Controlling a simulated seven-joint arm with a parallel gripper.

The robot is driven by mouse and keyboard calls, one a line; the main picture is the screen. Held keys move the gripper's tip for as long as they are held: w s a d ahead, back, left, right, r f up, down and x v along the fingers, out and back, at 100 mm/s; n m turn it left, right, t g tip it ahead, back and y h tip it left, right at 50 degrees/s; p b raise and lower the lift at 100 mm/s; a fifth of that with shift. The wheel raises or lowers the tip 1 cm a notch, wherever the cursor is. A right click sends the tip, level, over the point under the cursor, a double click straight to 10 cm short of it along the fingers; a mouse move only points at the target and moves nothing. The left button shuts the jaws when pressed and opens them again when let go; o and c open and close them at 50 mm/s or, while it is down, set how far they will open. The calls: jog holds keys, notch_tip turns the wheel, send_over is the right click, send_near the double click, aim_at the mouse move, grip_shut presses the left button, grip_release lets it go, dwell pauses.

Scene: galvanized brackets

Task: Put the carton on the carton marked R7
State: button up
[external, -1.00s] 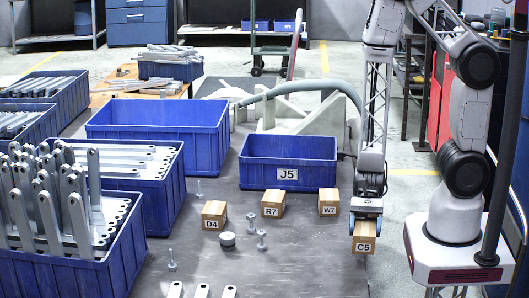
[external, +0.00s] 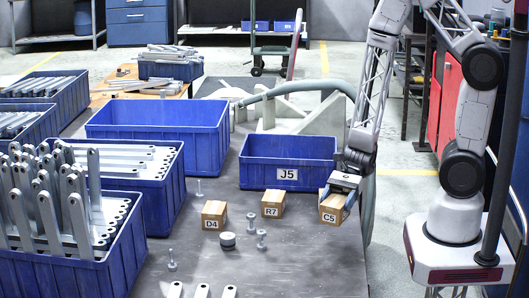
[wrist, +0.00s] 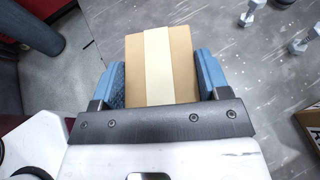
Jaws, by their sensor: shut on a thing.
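The carton marked C5 (external: 333,213) is held by my gripper (external: 339,195), at the right part of the table. In the wrist view this carton (wrist: 160,68), with a pale tape strip, sits between the two blue fingers. The carton marked R7 (external: 272,206) stands on the table to the left of the held carton and apart from it. Its top is clear. The carton marked W7 is not visible now; the held carton and my gripper cover the place where it stood.
The carton marked D4 (external: 214,215) stands left of R7. The blue bin marked J5 (external: 288,160) stands behind the cartons. Another carton (wrist: 312,124) shows partly at the wrist view's right edge.

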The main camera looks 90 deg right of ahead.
jog(key=w+d+r+m+t+h, duration=0.1)
jog(key=d+m+t, duration=0.1)
jog(key=d, duration=0.5)
jog(key=w+d+r+m+t+h, duration=0.1)
jog(key=w+d+r+m+t, duration=0.1)
jog(key=d, duration=0.6)
jog(key=shift+w+r+h, duration=0.2)
jog(key=shift+r+h, duration=0.05)
jog(key=shift+h, duration=0.05)
jog(key=shift+w, duration=0.1)
send_over(276, 194)
jog(key=shift+w+a+f, duration=0.1)
jog(key=shift+a+f, duration=0.1)
jog(key=shift+f, duration=0.55)
jog(key=shift+f, duration=1.75)
jog(key=shift+f, duration=0.1)
jog(key=o, duration=1.1)
